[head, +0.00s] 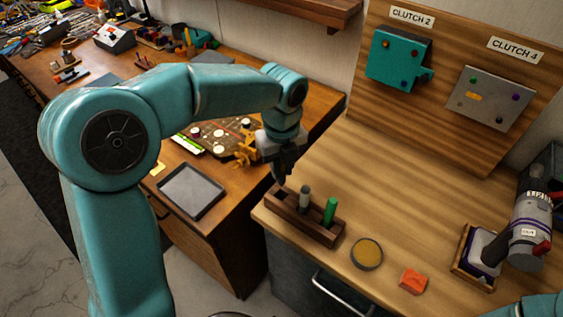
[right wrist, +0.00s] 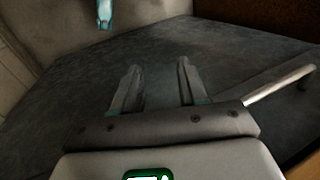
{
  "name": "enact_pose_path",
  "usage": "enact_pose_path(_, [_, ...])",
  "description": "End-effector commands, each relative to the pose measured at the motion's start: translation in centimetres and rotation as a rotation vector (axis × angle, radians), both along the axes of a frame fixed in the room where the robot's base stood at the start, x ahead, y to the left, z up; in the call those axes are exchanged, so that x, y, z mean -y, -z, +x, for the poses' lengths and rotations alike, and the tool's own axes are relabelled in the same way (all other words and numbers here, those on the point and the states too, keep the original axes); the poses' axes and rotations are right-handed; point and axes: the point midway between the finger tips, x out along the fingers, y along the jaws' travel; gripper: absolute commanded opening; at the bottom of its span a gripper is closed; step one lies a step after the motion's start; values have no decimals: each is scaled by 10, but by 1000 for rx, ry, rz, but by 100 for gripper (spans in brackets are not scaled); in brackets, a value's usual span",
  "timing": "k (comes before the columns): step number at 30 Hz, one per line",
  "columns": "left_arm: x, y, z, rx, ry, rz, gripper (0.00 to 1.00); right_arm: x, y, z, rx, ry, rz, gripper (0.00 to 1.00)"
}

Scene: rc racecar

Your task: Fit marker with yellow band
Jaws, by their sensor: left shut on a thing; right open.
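My left gripper (head: 281,168) points down just above the left end of a dark wooden rack (head: 315,233). It is shut on a thin dark marker-like thing, mostly hidden by the fingers; no yellow band can be made out on it. The rack's left slot lies below the gripper. A grey marker (head: 304,197) stands upright in the rack's middle, and a green marker (head: 330,210) stands to its right. My right gripper (right wrist: 158,85) is open and empty in the right wrist view, its two fingers well apart over a dark grey surface.
A round yellowish tin (head: 367,253) and an orange block (head: 413,281) lie right of the rack. A grey tray (head: 190,192) is on the left bench. A backboard (head: 450,140) with clutch panels stands behind. The light worktop's middle is clear.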

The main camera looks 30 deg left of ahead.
Motion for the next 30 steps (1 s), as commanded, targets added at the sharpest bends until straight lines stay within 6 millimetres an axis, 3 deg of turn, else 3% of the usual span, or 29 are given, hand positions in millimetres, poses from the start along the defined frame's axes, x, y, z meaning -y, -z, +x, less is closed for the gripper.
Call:
enact_pose_path(1, [0, 10, 0, -1, 0, 1, 0, 0, 8, 0, 0, 0, 0, 43])
enact_pose_path(7, [0, 23, 0, -1, 0, 1, 0, 0, 16, 0, 0, 0, 0, 43])
enact_pose_path(30, [0, 22, 0, 0, 1, 0, 0, 0, 12, 0, 0, 0, 0, 43])
